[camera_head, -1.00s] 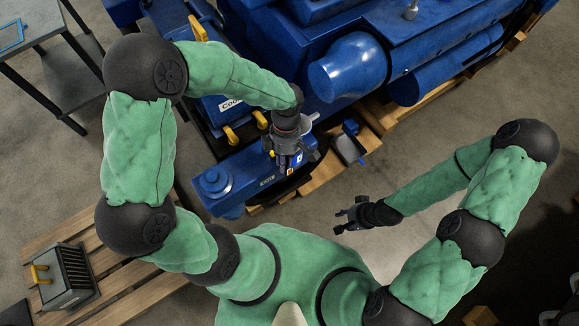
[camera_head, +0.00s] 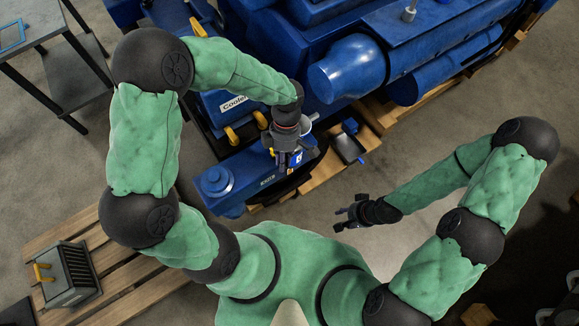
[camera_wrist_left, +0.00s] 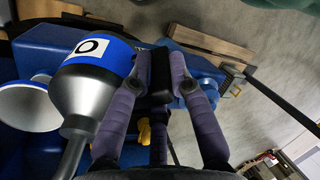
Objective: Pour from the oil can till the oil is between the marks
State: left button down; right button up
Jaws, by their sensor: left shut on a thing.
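The oil can (camera_wrist_left: 96,88) is silver with a blue band and a white label. It fills the left part of the left wrist view, tilted, its spout end pointing down in the picture. In the head view, its blue and white side (camera_head: 297,158) shows under my left gripper (camera_head: 284,152). The left gripper's fingers (camera_wrist_left: 160,78) are shut on the can's dark handle. My right gripper (camera_head: 347,215) is open and empty, away from the engine. I cannot make out the oil level or the marks.
The blue engine (camera_head: 350,68) fills the top middle. A blue part with a round cap (camera_head: 215,180) lies left of the can. A wooden pallet (camera_head: 128,283) with a dark crate (camera_head: 66,275) is at lower left.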

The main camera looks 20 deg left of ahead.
pick_arm(q)
jog(key=shift+r+g+p, duration=0.4)
jog(key=shift+r+p, duration=0.3)
dwell(0.3)
jog(key=shift+s+r+g+p, duration=0.1)
jog(key=shift+r+g+p, duration=0.4)
jog(key=shift+r+p, duration=0.25)
jog(key=shift+a+r+g+p, duration=0.1)
jog(key=shift+r+g+p, duration=0.3)
jog(key=shift+r+p, duration=0.3)
jog(key=shift+g, duration=0.3)
dwell(0.5)
jog(key=shift+a+r+g+h+p, duration=0.1)
jog(key=shift+r+g+h+p, duration=0.25)
jog(key=shift+p, duration=0.25)
dwell(1.1)
jog(key=shift+g, duration=0.25)
